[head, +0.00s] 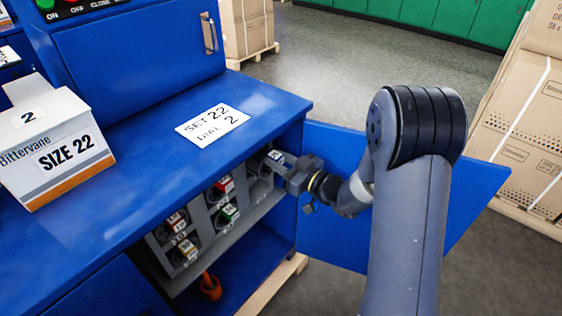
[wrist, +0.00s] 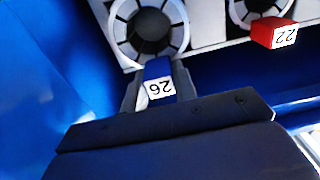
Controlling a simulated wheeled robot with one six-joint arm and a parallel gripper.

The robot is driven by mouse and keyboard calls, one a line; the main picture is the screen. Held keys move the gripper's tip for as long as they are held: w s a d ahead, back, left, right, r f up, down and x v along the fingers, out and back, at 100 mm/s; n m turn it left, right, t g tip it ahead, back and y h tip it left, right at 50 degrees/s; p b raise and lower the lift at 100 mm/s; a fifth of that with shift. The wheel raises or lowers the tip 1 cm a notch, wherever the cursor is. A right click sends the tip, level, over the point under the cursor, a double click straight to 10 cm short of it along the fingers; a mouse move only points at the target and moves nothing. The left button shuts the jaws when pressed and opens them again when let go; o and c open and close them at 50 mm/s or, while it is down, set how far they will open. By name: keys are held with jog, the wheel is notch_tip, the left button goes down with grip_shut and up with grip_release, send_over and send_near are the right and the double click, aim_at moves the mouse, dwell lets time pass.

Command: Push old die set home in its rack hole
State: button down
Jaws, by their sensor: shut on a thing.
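The old die set (wrist: 159,72) shows a blue tab with a white label reading 26. My gripper (wrist: 158,90) is shut on this tab, with a finger on each side. The die set lies in line with a round, spoked rack hole (wrist: 150,32) in the wrist view; how deep it sits I cannot tell. In the head view my gripper (head: 297,174) reaches into the cabinet at the right end of the grey rack (head: 196,214), and the die set's tab (head: 276,155) shows just beyond it.
A red-tabbed die set marked 22 (wrist: 275,33) sits in the neighbouring hole. Several other tabbed die sets fill the rack leftward. The open blue door (head: 330,235) stands right of my gripper. The blue bench top (head: 150,160) overhangs the rack. An orange object (head: 210,287) stands below.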

aim_at(268, 155)
jog(key=shift+r+x, duration=0.2)
jog(key=shift+x, duration=1.8)
jog(key=c, duration=1)
grip_release()
jog(key=shift+f+b, duration=0.15)
jog(key=shift+b, duration=0.15)
jog(key=shift+c, duration=0.2)
jog(key=shift+d+f, duration=0.1)
jog(key=shift+f, duration=0.1)
jog(key=v, duration=1)
jog(key=shift+s+d+r+p, duration=0.2)
jog(key=shift+s+d+p, duration=0.1)
jog(key=shift+p, duration=0.15)
jog(key=b+x, duration=0.1)
jog(key=x, duration=0.9)
jog(key=shift+w+a+f, duration=0.1)
jog(key=shift+w+a, duration=0.15)
jog(key=shift+a, duration=0.05)
jog(key=shift+s+d, duration=0.25)
jog(key=shift+d, duration=0.1)
